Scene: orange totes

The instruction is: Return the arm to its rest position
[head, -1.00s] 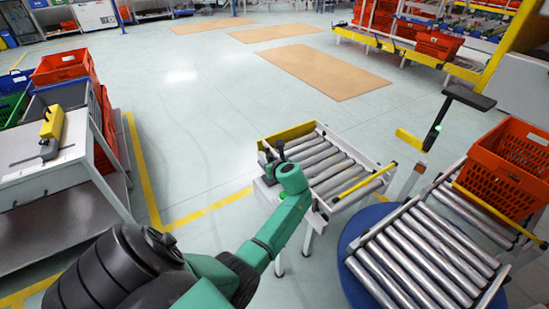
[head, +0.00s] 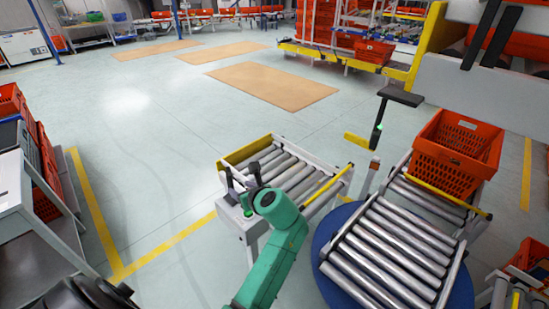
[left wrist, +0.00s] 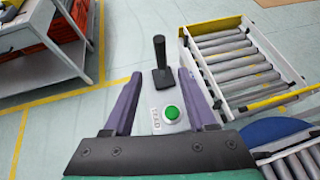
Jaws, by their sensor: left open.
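My left arm comes up from the bottom of the head view, green, with its left gripper (head: 243,180) at the near left corner of a short roller conveyor (head: 285,172). In the left wrist view the two purple fingers of this gripper (left wrist: 159,78) stand wide apart with nothing held between them. A pale control box with a green button (left wrist: 171,113) and a black upright lever (left wrist: 160,60) shows between and beyond the fingers. I cannot tell the exact gap between fingers and box. My right gripper is not in view.
A black screen on a post (head: 385,110) stands behind. A grey workstation (head: 35,205) is at left. Open floor with tan mats (head: 270,86) lies ahead.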

